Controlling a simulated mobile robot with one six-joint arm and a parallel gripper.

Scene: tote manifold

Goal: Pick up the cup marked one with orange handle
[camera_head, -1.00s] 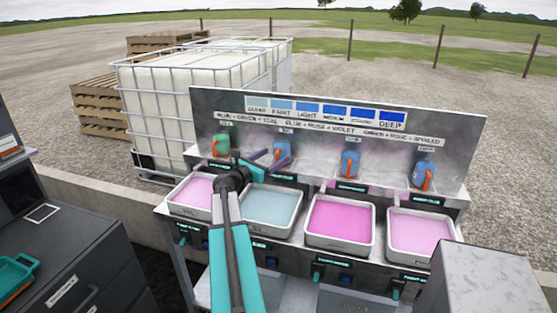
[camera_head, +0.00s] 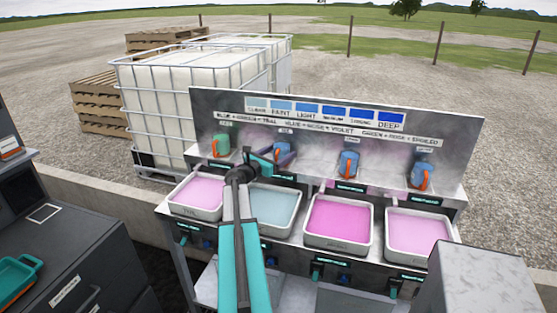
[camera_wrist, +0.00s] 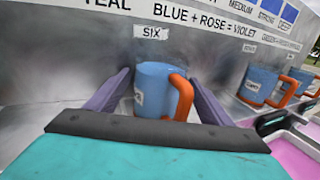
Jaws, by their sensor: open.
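A blue cup with an orange handle (camera_wrist: 152,88) stands upright on the shelf under a label reading SIX. It also shows in the head view (camera_head: 283,148), partly behind my gripper. A white tag is on its side, but I cannot read the mark. My gripper (camera_head: 279,160) is open in front of this cup. In the wrist view its purple fingers (camera_wrist: 158,98) show on either side of the cup, with gaps. Two more blue cups with orange handles (camera_head: 348,164) (camera_head: 422,176) stand further right. A green cup with an orange handle (camera_head: 221,146) stands at the left.
Trays of pink and pale blue liquid sit below the cups, including a pale blue tray (camera_head: 274,232) and a bright pink tray (camera_head: 338,247). A grey back panel (camera_head: 320,138) rises close behind the cups. A grey box (camera_head: 485,280) stands at the front right.

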